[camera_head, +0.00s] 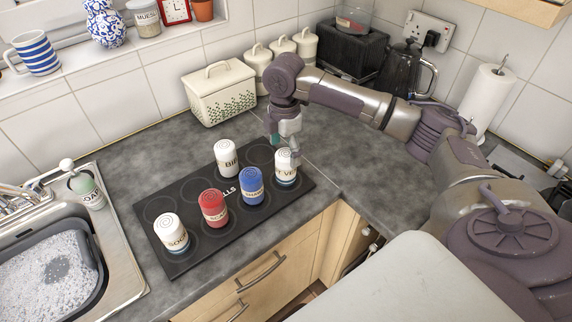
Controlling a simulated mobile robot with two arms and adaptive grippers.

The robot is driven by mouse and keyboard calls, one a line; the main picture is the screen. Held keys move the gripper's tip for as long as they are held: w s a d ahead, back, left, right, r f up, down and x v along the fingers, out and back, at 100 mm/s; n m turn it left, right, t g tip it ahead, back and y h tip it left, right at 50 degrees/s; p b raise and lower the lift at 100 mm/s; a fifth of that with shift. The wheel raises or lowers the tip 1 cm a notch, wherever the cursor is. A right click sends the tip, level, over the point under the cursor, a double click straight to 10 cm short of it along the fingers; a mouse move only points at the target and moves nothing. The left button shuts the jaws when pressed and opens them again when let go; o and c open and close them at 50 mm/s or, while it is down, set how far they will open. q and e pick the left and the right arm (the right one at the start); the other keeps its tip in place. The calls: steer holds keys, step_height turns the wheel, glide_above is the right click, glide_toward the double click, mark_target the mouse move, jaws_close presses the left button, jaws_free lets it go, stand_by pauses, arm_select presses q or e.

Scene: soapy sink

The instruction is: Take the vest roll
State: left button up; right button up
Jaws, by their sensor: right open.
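The vest roll (286,172) is a white roll with a partly readable label, "VE", and stands upright at the right end of the black tray (150,208). My right gripper (284,150) points down over it, its fingers open around or just behind the top of the roll. I cannot tell whether they touch it. My left gripper is not in view.
A white roll (227,158), a blue roll (251,186), a red roll (213,208) and another white roll (171,233) share the tray. The soapy sink (125,270) is at left. A bread bin (220,95) and canisters (258,68) stand behind.

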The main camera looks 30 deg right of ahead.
mark_target(285, 176)
steer(key=shift+w+f, duration=0.15)
steer(key=shift+f, duration=0.2)
steer(key=f, duration=0.1)
steer(key=f+p, duration=0.2)
steer(key=shift+d+f, duration=0.25)
steer(key=shift+f, duration=0.55)
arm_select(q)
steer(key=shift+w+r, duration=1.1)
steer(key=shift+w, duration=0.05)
arm_select(e)
steer(key=shift+f, duration=0.1)
steer(key=shift+c, duration=1)
steer(key=c, duration=1.2)
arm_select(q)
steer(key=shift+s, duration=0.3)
